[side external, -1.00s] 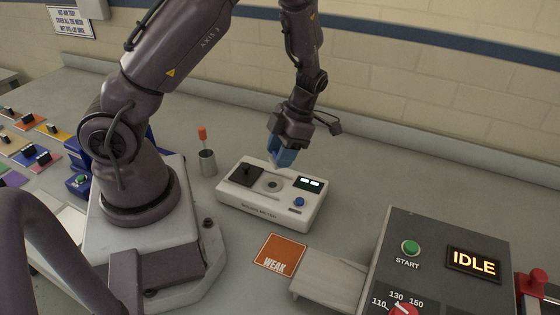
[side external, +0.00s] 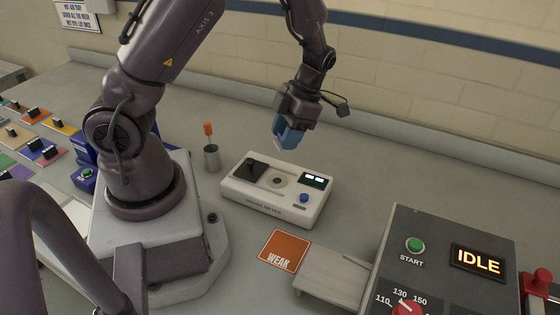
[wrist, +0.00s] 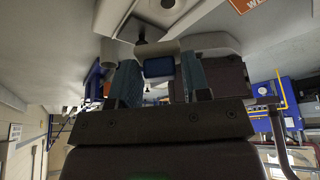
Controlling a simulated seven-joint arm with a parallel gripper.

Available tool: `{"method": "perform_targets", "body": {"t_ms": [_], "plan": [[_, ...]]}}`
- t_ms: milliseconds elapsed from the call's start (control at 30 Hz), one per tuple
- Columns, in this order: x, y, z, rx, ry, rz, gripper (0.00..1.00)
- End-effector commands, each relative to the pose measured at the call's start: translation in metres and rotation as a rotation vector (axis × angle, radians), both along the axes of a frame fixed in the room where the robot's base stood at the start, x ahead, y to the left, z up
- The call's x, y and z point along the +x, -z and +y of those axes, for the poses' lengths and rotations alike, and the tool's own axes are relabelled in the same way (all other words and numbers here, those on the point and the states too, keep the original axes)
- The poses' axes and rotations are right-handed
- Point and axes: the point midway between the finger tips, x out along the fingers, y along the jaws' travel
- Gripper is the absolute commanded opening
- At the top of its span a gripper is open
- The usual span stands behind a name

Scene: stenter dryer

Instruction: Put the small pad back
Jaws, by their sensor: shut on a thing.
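My gripper (side external: 287,140) hangs above the back edge of the white meter box (side external: 265,208), apart from it. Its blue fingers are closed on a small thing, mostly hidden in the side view. In the wrist view my gripper (wrist: 158,80) holds a small dark blue block (wrist: 158,67) between its teal fingers, with a pale rounded part just beyond. I cannot tell for certain that this is the small pad. The meter box has a black square (side external: 250,169) at left, a round grey spot in the middle, a lit display and a blue button.
An orange WEAK card (side external: 284,249) lies in front of the meter box. A grey cup (side external: 212,158) with an orange-tipped stick stands at its left. Several coloured pads with black grips lie far left. The IDLE control panel (side external: 440,245) stands at right.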

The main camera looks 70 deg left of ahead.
Motion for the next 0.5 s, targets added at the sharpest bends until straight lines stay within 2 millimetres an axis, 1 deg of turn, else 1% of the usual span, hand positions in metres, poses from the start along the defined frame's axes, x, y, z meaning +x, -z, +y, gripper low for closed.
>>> {"method": "perform_targets", "body": {"t_ms": [67,167,267,333,400,467,500], "plan": [[0.001,0.0,-0.004,0.0,0.013,0.0,0.21],[0.005,0.0,-0.018,0.0,0.064,0.0,0.21],[0.001,0.003,-0.045,-0.001,0.131,0.002,0.21],[-0.006,0.007,-0.068,0.0,0.17,0.002,0.21],[-0.017,0.013,-0.092,0.0,0.199,0.003,0.21],[-0.029,0.018,-0.11,0.001,0.212,0.003,0.21],[-0.038,0.022,-0.121,0.0,0.218,0.003,0.21]]}}
